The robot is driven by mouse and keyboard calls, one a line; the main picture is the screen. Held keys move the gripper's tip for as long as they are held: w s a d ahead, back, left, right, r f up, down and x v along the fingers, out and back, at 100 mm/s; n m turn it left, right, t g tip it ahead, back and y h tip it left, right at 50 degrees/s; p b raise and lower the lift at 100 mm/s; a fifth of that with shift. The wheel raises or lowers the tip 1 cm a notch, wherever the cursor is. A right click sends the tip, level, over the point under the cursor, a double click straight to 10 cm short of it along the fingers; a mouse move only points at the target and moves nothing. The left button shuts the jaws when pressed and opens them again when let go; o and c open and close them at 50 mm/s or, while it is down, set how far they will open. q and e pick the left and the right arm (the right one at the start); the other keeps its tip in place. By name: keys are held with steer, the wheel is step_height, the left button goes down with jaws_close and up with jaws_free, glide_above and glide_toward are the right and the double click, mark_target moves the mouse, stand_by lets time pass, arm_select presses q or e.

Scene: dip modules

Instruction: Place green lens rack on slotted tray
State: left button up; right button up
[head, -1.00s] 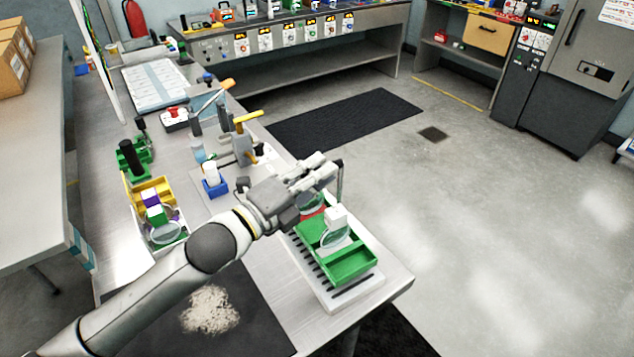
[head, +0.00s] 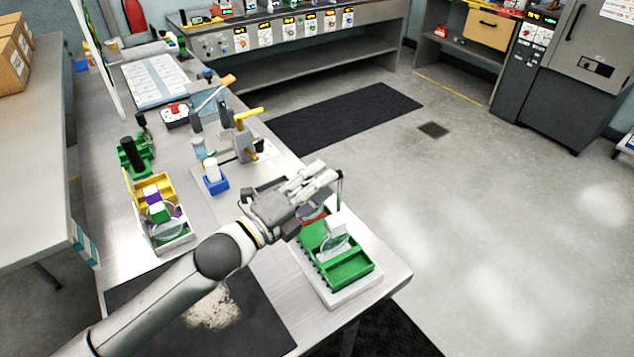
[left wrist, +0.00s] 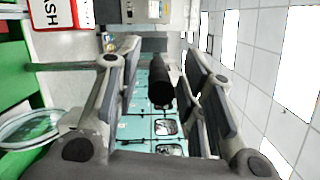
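The green lens rack (head: 350,270) sits over the white slotted tray (head: 342,299) at the table's near right corner. It carries a round clear lens in a white holder (head: 336,228), and a red-rimmed part shows behind it. Part of the rack and a lens (left wrist: 28,126) also appear at the left edge of the left wrist view. My left gripper (head: 322,180) is above the rack's far end. In the left wrist view its fingers (left wrist: 155,75) are spread with no object held between them. It hides the far end of rack and tray. My right gripper is not in view.
A yellow and white rack with lenses (head: 165,235) stands left of my arm. A blue holder (head: 215,186) and a yellow-handled device (head: 243,140) stand farther back. A dark mat with a pale pile (head: 212,308) lies under my arm. The table edge is close right of the tray.

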arm_select(q)
steer(key=shift+a, duration=0.1)
steer(key=b+v, duration=0.3)
steer(key=v, duration=0.8)
steer(key=shift+s+a, duration=0.25)
steer(key=shift+s, duration=0.05)
steer(key=shift+r, duration=0.1)
